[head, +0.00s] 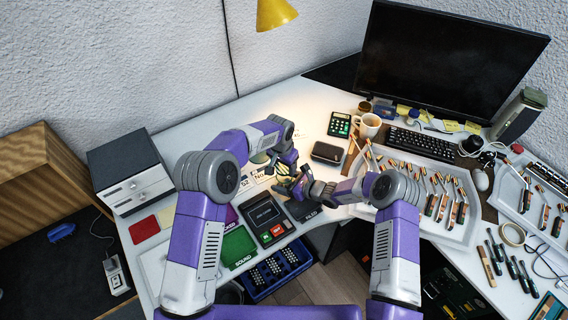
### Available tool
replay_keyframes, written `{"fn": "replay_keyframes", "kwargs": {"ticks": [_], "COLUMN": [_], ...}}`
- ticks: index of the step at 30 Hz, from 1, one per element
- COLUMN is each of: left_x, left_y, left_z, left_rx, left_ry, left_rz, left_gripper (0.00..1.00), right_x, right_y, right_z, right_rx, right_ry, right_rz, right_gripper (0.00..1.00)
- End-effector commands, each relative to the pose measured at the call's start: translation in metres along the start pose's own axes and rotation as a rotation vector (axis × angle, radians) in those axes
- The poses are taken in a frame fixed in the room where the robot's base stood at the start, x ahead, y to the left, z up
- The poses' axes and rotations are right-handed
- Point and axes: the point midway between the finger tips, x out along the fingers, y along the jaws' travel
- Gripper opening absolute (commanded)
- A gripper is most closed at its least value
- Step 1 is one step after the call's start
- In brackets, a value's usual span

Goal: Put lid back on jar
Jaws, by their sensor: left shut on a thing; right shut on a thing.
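My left gripper (283,163) reaches down from above at the middle of the desk. It is shut on what looks like the jar (287,157), a small yellowish-green thing mostly hidden by the fingers. My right gripper (293,187) comes in from the right, just below and close to the left one. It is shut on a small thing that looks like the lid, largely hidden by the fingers. The two grippers are almost touching. I cannot tell whether lid and jar touch.
A dark case (327,152), calculator (340,124) and mug (368,126) stand behind. A tool-filled tray (440,225) is right, a drawer unit (130,172) left.

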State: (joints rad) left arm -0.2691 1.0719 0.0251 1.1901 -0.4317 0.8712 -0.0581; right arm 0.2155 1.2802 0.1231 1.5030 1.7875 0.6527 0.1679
Motion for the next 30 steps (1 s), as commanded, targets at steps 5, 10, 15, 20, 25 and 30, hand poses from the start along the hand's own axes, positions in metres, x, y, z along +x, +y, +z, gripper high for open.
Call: {"fn": "replay_keyframes", "kwargs": {"ticks": [5,10,15,20,25,30], "left_x": [0.009,0.009,0.009,0.012,0.022,0.026], "left_y": [0.000,0.000,0.000,0.000,0.001,0.000], "left_z": [0.001,0.001,0.001,0.002,0.004,0.004], "left_rx": [0.000,0.000,0.000,0.000,-0.001,-0.002], "left_ry": [0.001,0.000,0.000,0.000,-0.002,0.001], "left_rz": [0.001,0.001,0.001,0.001,0.002,0.002], "left_gripper": [0.36,0.36,0.36,0.36,0.36,0.36], "right_x": [0.000,0.000,0.000,0.000,0.000,0.000], "right_y": [0.000,0.000,0.000,0.000,0.000,0.000], "right_z": [0.000,0.000,0.001,0.001,0.001,0.001], "right_rx": [-0.001,0.000,-0.001,0.000,-0.001,-0.001], "right_ry": [-0.001,-0.001,-0.001,-0.001,-0.001,-0.001], "right_rz": [0.000,0.000,0.000,0.000,0.000,0.000], "right_gripper": [0.23,0.23,0.23,0.23,0.23,0.23]}}
